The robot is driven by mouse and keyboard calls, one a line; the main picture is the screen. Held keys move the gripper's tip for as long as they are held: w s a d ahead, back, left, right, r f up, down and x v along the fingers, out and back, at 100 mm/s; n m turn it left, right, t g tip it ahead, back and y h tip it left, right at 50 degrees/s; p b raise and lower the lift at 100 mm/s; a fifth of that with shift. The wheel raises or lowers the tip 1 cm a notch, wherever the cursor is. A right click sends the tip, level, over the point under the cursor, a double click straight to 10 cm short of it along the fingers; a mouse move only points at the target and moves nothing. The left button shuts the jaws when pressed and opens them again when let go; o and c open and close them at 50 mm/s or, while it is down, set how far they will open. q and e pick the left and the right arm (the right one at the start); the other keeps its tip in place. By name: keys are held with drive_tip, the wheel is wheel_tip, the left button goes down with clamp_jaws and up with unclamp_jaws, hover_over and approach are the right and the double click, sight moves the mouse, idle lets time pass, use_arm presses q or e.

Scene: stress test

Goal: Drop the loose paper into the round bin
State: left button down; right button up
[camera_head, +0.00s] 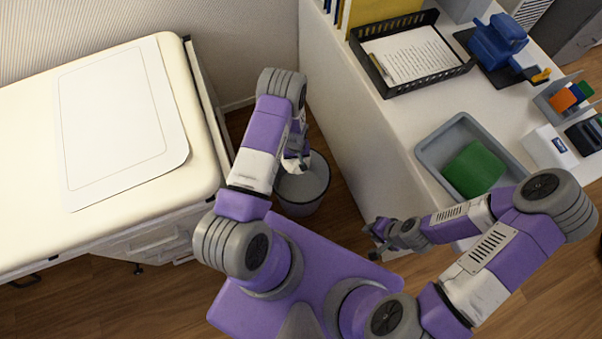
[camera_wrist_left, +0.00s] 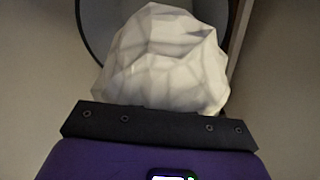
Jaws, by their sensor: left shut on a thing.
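A crumpled ball of white paper (camera_wrist_left: 165,62) fills the middle of the left wrist view, held at my left gripper. The fingertips are hidden behind the paper there. In the head view my left gripper (camera_head: 295,160) is small and partly hidden by its own arm, above the round bin (camera_head: 305,188). The grey bin stands on the floor between the padded table and the white counter. Its dark rim (camera_wrist_left: 92,30) shows behind the paper in the left wrist view. My right gripper (camera_head: 370,238) is open and empty, beside the counter's front.
A padded table (camera_head: 30,150) with a flat white sheet (camera_head: 110,115) is at left. The white counter (camera_head: 420,120) at right bears a black paper tray (camera_head: 465,65), a grey tray (camera_head: 435,150) with a green item (camera_head: 474,170), and a blue device (camera_head: 497,42).

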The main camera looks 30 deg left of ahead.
use_arm(q)
wheel_tip(320, 180, down, 5)
drive_tip(key=b, duration=0.2)
drive_tip(key=shift+r+b, duration=0.15)
drive_tip(key=shift+b, duration=0.25)
drive_tip(key=c, duration=1)
unclamp_jaws()
drive_tip(key=shift+c, duration=0.2)
drive_tip(key=shift+r, duration=0.1)
wheel_tip(320, 180, up, 8)
drive_tip(key=p, duration=0.3)
drive_tip(key=shift+f, duration=0.25)
